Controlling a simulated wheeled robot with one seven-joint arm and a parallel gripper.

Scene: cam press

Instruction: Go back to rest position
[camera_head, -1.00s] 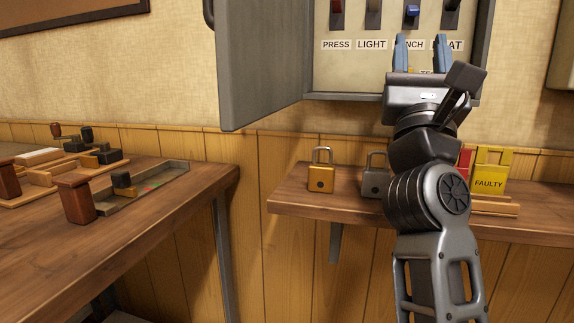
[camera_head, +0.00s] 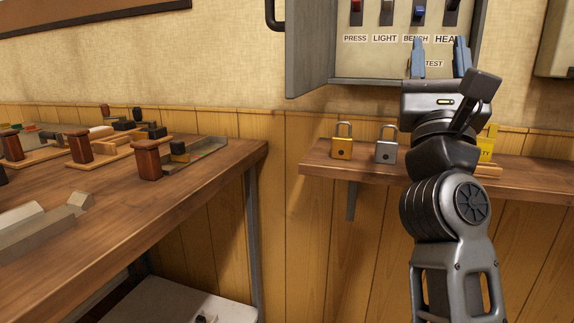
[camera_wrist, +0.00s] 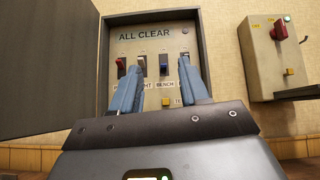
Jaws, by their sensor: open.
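My gripper (camera_head: 439,62) is raised upright in front of the open switch panel (camera_head: 378,52) on the wall. Its two blue fingers are apart with nothing between them. In the wrist view, my gripper (camera_wrist: 160,88) points at the panel, which reads "ALL CLEAR" and holds switches with red, white and blue handles. The fingers appear apart from the switches, though the right finger covers part of the rightmost one. The panel door (camera_head: 310,52) hangs open to the left.
A shelf (camera_head: 318,160) below the panel holds a brass padlock (camera_head: 342,147), a grey padlock (camera_head: 386,151) and a yellow tag (camera_head: 487,149) partly behind my arm. A workbench (camera_head: 190,200) with wooden-handled devices stands left. A second box (camera_wrist: 275,55) is on the wall to the right.

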